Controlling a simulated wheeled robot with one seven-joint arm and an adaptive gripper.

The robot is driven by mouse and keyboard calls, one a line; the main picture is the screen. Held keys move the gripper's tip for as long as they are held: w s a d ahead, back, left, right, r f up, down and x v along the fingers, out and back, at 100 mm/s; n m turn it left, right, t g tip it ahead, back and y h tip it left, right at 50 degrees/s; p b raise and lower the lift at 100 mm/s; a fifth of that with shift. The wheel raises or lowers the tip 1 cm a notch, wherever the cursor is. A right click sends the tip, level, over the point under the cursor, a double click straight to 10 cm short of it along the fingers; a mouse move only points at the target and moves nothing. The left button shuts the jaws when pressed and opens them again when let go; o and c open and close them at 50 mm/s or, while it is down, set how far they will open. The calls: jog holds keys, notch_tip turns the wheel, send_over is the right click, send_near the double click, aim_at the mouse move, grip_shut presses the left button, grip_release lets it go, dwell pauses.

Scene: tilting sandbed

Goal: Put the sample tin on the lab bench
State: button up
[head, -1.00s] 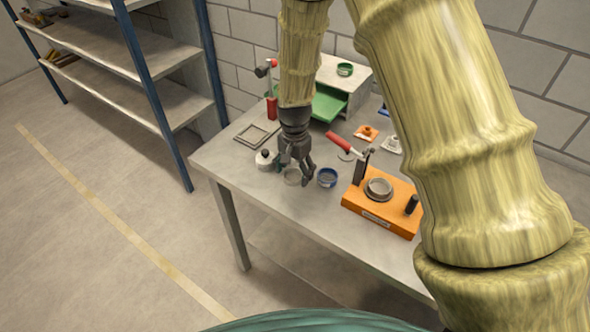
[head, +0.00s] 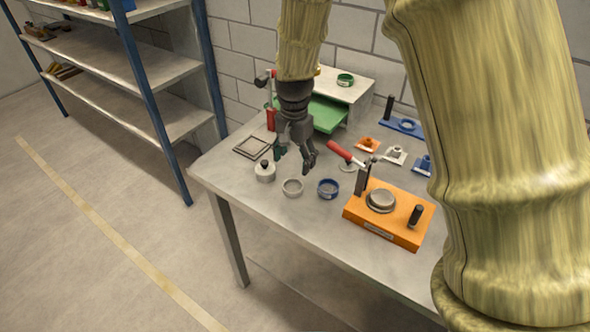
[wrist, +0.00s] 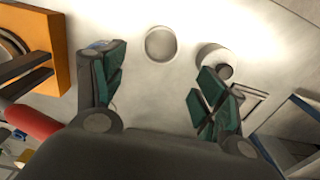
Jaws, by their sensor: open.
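The small grey round tin (head: 292,188), which fits the sample tin, stands upright on the lab bench (head: 262,215) near its front edge. In the wrist view the tin (wrist: 160,43) is beyond the fingertips, midway between them and apart from both. My gripper (head: 295,158) is open and empty, above and behind the tin in the head view. Its two fingers (wrist: 160,85) are spread wide in the wrist view. A blue-ringed tin (head: 328,188) stands just right of the grey one; in the wrist view my left finger mostly hides it.
A white pot with a black knob (head: 265,171) stands left of the tin. An orange fixture (head: 385,228) with a red-handled clamp (head: 345,153) is on the right. A green tray (head: 325,115) lies behind. The front-left bench corner is clear.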

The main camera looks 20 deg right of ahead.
jog(key=shift+r+b, duration=0.3)
jog(key=shift+r, duration=1.25)
